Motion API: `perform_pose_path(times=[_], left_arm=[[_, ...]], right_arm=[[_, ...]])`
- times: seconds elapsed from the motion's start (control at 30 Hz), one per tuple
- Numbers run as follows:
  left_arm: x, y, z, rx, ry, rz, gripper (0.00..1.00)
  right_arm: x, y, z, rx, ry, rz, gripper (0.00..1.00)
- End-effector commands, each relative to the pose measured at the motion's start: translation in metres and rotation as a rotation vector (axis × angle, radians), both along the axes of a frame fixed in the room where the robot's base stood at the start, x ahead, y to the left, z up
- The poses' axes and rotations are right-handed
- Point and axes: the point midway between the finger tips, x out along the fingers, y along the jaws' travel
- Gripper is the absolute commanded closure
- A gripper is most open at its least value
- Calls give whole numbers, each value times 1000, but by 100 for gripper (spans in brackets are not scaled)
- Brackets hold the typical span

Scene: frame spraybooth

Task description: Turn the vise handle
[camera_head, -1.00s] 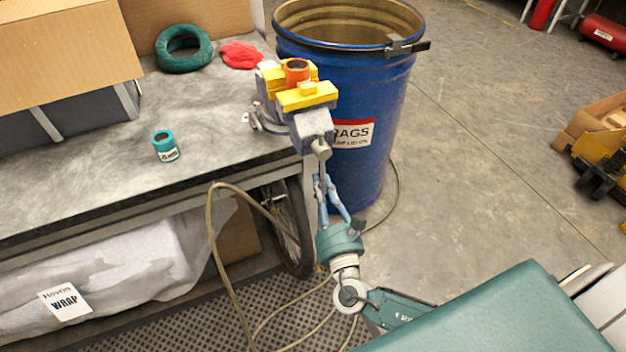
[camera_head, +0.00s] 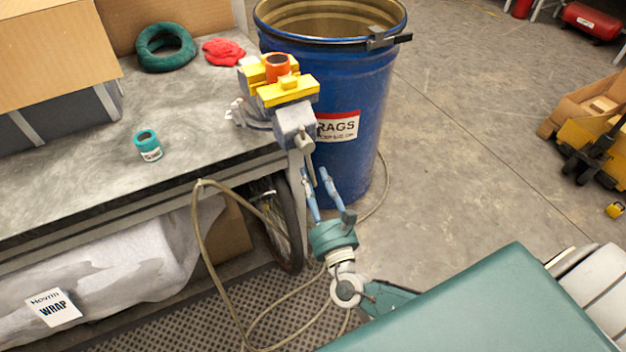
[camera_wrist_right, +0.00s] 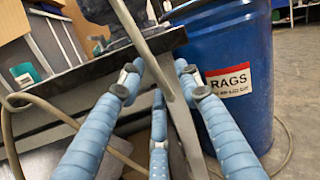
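The vise (camera_head: 294,119) is grey with yellow jaw blocks that hold an orange cylinder (camera_head: 277,68). It sits at the right end of the workbench. Its handle (camera_head: 311,167) is a thin grey bar hanging down from the screw's front end. My right gripper (camera_head: 314,171) comes up from below, with its blue fingers spread around the lower part of the bar. In the right wrist view the handle (camera_wrist_right: 167,82) runs diagonally between the open fingers (camera_wrist_right: 160,75); a gap shows on both sides. Whether any finger touches it cannot be told. My left gripper is out of view.
A blue rags drum (camera_head: 355,90) stands close behind the vise. A teal jar (camera_head: 148,146), a green ring (camera_head: 165,47) and a red rag (camera_head: 224,52) lie on the workbench (camera_head: 80,170). A hose (camera_head: 205,240) loops beside my right arm.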

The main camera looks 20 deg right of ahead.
Motion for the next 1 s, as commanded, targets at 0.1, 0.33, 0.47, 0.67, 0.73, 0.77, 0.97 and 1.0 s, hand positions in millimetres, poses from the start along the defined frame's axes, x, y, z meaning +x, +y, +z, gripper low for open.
perform_pose_path(times=[0.1, 0.33, 0.47, 0.67, 0.73, 0.77, 0.97, 1.0], left_arm=[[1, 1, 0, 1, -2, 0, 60], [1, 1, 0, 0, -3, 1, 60], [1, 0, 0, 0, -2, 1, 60], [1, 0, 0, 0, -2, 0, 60], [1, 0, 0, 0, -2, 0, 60], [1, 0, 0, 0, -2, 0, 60], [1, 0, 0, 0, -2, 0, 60], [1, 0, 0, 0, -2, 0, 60]], right_arm=[[1, 0, 1, 1, -2, 0, 66], [-22, 3, -3, 2, 0, 1, 66], [-50, 7, -8, 2, 2, 1, 66], [-90, 11, -15, 0, 1, -1, 66], [-101, 13, -17, 1, 1, 0, 66], [-105, 13, -17, 1, 0, -1, 66], [-119, 15, -19, 0, -2, -2, 66], [-120, 15, -19, 0, -3, -1, 66]])
